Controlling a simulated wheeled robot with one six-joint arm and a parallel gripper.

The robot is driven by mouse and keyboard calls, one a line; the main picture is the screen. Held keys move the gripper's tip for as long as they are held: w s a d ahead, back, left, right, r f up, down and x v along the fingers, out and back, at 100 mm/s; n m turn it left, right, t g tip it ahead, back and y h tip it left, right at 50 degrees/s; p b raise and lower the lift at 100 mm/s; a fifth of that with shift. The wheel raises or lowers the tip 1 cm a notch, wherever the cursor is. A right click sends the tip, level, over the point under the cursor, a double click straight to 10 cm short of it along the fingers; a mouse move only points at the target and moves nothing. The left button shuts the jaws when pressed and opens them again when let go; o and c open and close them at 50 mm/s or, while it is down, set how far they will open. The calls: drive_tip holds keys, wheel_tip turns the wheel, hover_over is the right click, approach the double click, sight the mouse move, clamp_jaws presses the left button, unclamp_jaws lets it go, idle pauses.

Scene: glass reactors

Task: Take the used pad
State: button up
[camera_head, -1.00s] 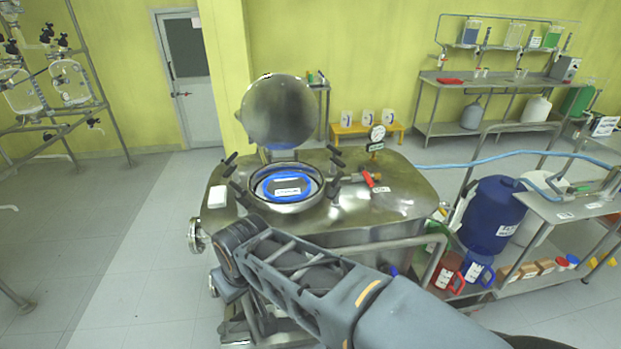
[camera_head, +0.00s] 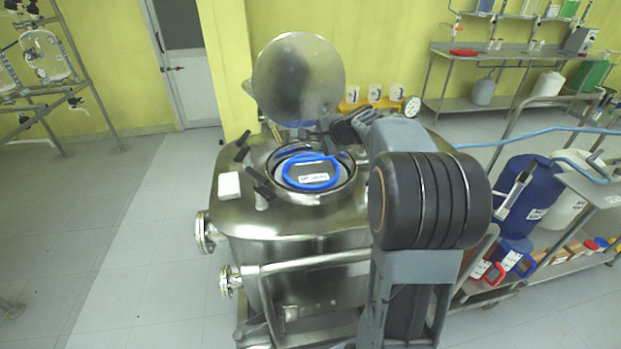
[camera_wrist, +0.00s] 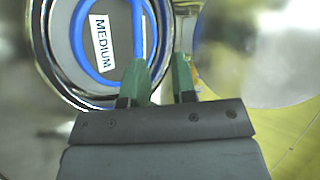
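A grey round pad with a raised blue loop and a white label (camera_head: 307,177) sits inside the round opening of a steel vessel. In the wrist view the pad (camera_wrist: 75,45) shows its label reading "MEDIUM". I cannot tell from its look whether it is used. My gripper (camera_wrist: 161,62) is open, its two green fingers apart with nothing held between them. The fingers are over the right rim of the opening in the wrist view. The left finger overlaps the lower end of the blue loop; I cannot tell whether they touch.
The round steel lid (camera_head: 298,78) stands open behind the opening. Black clamp handles (camera_head: 258,183) stick out around the rim. A white block (camera_head: 229,185) lies on the vessel top at left. A dial gauge (camera_head: 411,106) rises behind my arm. A blue drum (camera_head: 530,187) stands at right.

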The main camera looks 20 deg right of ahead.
drive_tip(key=w+d+f+m+t, duration=0.1)
drive_tip(key=w+d+f+m, duration=0.1)
drive_tip(key=d, duration=0.2)
drive_tip(key=b, duration=0.3)
approach(315, 158)
drive_tip(key=w+f, duration=0.1)
drive_tip(key=w+a+f, duration=0.1)
drive_tip(key=shift+w+f+h, duration=0.2)
drive_tip(key=shift+w+h, duration=0.05)
drive_tip(key=shift+h, duration=0.05)
drive_tip(key=shift+w+a+f+p, duration=0.15)
drive_tip(key=shift+w, duration=0.3)
drive_tip(key=shift+w+a+f+p, duration=0.15)
drive_tip(key=shift+w, duration=0.25)
drive_tip(key=shift+x, duration=2.8)
drive_tip(key=shift+r, duration=0.15)
drive_tip(key=shift+c, duration=0.2)
clamp_jaws()
